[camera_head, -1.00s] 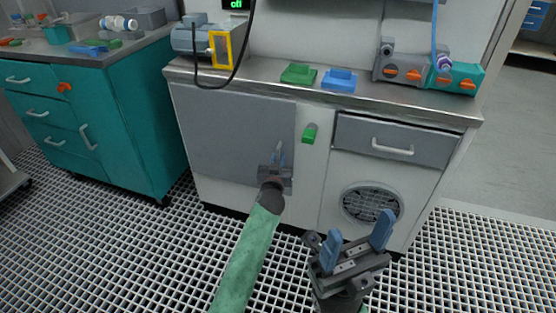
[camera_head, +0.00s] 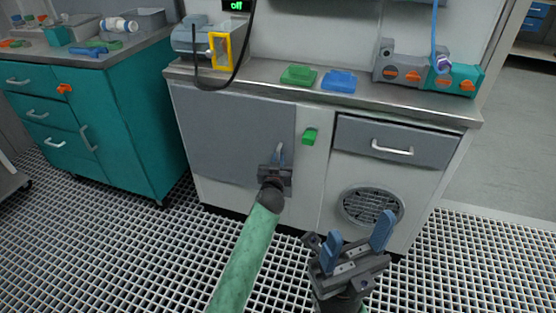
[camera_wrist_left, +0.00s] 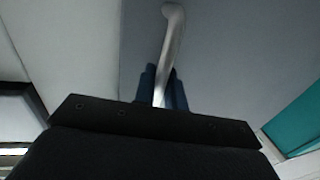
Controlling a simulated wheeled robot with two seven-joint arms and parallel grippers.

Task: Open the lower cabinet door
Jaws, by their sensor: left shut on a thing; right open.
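The lower cabinet door (camera_head: 225,130) is a grey panel on the left part of the white cabinet, and it looks shut in the head view. My left gripper (camera_head: 277,165) is at the right side of this door, shut on its upright metal handle (camera_head: 281,149). In the left wrist view the pale handle (camera_wrist_left: 172,40) runs down between the blue fingers of the left gripper (camera_wrist_left: 161,88). The lower end of the handle is hidden by the gripper. My right gripper (camera_head: 358,245) is open and empty, in front of the round vent.
A grey drawer (camera_head: 395,143) and a round vent (camera_head: 371,206) are right of the door. A green block (camera_head: 310,137) is on the cabinet front beside the door. A teal cabinet (camera_head: 120,125) stands to the left. Grid floor (camera_head: 130,240) in front is free.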

